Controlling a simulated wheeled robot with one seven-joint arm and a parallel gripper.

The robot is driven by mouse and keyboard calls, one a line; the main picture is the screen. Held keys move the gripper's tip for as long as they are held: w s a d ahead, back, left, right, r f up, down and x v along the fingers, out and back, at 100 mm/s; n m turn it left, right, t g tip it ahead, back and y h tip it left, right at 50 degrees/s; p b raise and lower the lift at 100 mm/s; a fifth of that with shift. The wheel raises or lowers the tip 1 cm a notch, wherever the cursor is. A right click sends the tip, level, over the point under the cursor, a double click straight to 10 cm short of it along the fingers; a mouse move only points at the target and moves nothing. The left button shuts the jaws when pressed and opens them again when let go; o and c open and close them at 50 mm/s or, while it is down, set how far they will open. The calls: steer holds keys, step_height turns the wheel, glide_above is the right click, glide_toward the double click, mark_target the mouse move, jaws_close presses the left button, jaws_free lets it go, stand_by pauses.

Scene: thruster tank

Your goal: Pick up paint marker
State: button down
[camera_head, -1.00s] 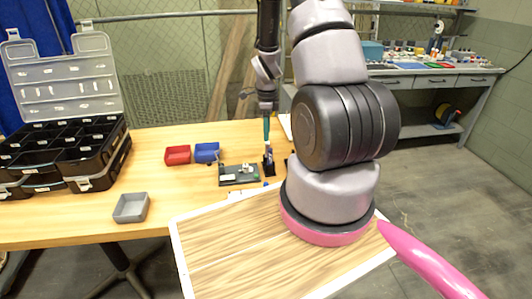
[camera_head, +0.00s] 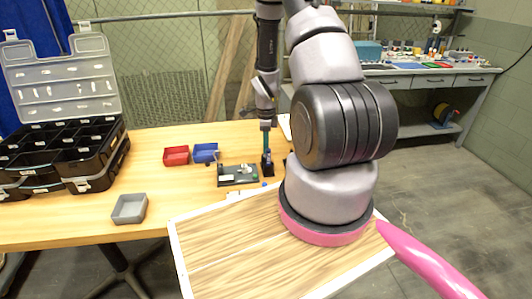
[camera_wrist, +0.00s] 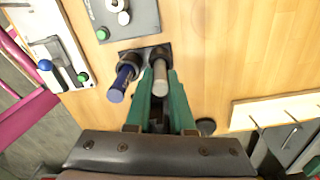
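A small black stand (camera_head: 268,170) on the wooden table holds two upright pen-like things. In the wrist view these are a blue cylinder (camera_wrist: 122,84) at the left and a pale grey-white cylinder (camera_wrist: 160,78) beside it. I cannot tell which one is the paint marker. My gripper (camera_wrist: 161,98) points down with its green fingers apart, one on each side of the pale cylinder. A grip on it does not show. The blue cylinder is outside the fingers. In the head view my gripper (camera_head: 266,140) is just above the stand, and its fingertips are too small to judge.
A dark board with small parts (camera_head: 238,174) lies left of the stand. Red (camera_head: 176,156) and blue (camera_head: 205,153) bins, a grey tray (camera_head: 129,209) and a black organizer (camera_head: 95,160) are further left. A pale slotted rack (camera_wrist: 275,112) is right in the wrist view.

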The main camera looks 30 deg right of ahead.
steer(key=shift+r, duration=0.1)
step_height(320, 180, up, 10)
steer(key=shift+f, duration=0.1)
stand_by(0.7)
